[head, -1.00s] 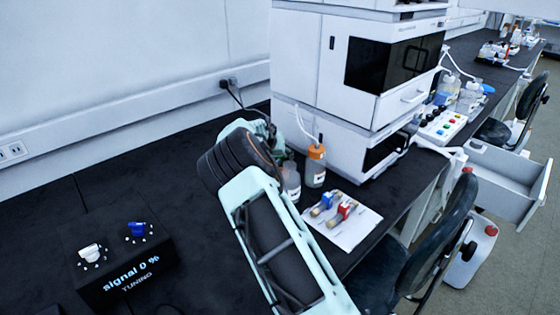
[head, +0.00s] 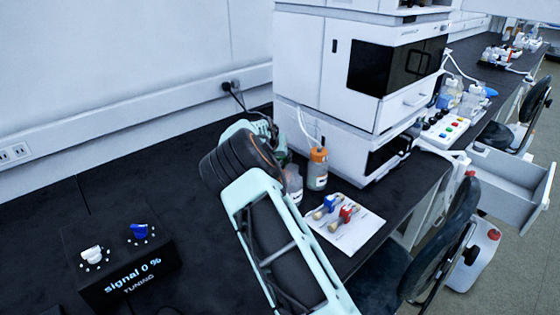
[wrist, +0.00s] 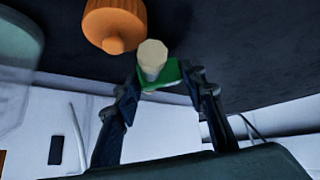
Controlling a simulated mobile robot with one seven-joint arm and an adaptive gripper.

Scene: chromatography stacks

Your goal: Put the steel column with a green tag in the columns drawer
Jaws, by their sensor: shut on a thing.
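In the wrist view, my gripper (wrist: 165,92) is shut on the steel column with a green tag (wrist: 152,58). The column's pale end faces the camera, and its green tag (wrist: 176,74) shows between the fingers. The rest of the column is hidden. In the head view, my arm crosses the bench and I cannot make out the gripper or the held column. An open pale drawer (head: 508,180) juts out from under the bench at the far right; no label is readable on it.
A white sheet (head: 352,238) holds columns with blue (head: 329,203) and red (head: 347,212) tags. An orange-capped bottle (head: 318,170) stands beside my arm and the white instrument stack (head: 325,75). A dark chair (head: 445,240) stands before the bench. A tuning box (head: 125,262) sits at left.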

